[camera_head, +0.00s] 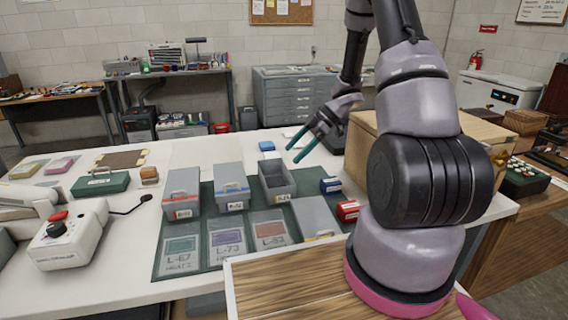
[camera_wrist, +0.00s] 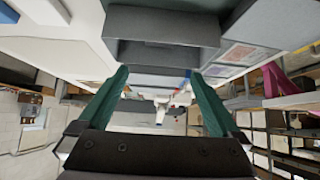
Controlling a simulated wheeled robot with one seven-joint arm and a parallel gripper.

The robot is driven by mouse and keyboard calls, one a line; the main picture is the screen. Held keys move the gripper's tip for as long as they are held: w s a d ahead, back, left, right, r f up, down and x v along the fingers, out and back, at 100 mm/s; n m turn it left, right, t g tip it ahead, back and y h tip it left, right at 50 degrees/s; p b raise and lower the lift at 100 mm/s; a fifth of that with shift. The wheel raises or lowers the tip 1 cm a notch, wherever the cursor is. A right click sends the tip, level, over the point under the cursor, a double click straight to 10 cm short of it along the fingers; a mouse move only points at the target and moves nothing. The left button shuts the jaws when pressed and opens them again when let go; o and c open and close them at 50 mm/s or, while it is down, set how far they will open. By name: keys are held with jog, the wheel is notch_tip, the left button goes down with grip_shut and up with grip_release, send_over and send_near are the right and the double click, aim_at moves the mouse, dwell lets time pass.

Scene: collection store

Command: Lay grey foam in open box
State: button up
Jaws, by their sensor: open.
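An open grey box (camera_head: 275,182) stands without a lid at the right of a row of grey boxes; its inside looks empty from here. A grey flat slab (camera_head: 315,217) lies in front of it on the dark green mat, with a small yellow mark at its near edge; I cannot tell whether it is the foam or a lid. My gripper (camera_head: 291,148) is open and empty above and behind the open box, its teal fingers apart. In the wrist view, the fingers (camera_wrist: 158,92) frame nothing held, and a grey open box (camera_wrist: 160,28) shows at the top.
Two closed grey boxes (camera_head: 181,192) (camera_head: 231,187) stand left of the open one. Labelled pouches (camera_head: 228,243) lie in front. Blue (camera_head: 330,185) and red (camera_head: 347,210) small boxes sit to the right. A control box (camera_head: 70,238) stands left. A wooden case (camera_head: 362,140) stands behind my arm.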

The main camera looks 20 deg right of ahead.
jog(key=w+d+r+m+t+h, duration=0.1)
jog(key=w+r+m+t, duration=0.1)
jog(key=w+r+t, duration=0.4)
jog(key=w+d+r+m+t+h, duration=0.1)
jog(key=w+d+r+m+h, duration=0.15)
jog(key=r, duration=0.65)
jog(key=s+d+r+m+t+h, duration=0.1)
jog(key=d+r+m+t+h, duration=0.15)
jog(key=r, duration=0.45)
jog(key=s+d+r+m+t+h, duration=0.1)
jog(key=d+r+m+t+h, duration=0.2)
jog(key=r, duration=0.4)
jog(key=s+r+m+g+h, duration=0.2)
jog(key=s+r+m, duration=0.2)
jog(key=s+m, duration=0.6)
jog(key=s+a+g+y, duration=0.1)
jog(key=s+a, duration=0.2)
jog(key=s, duration=0.3)
jog(key=s+a+f+m+g+y, duration=0.1)
jog(key=s+a, duration=0.2)
jog(key=s, duration=0.3)
jog(key=s+a+f+m+g+y, duration=0.1)
jog(key=s+a+y, duration=0.1)
jog(key=s, duration=0.5)
jog(key=shift+a, duration=0.9)
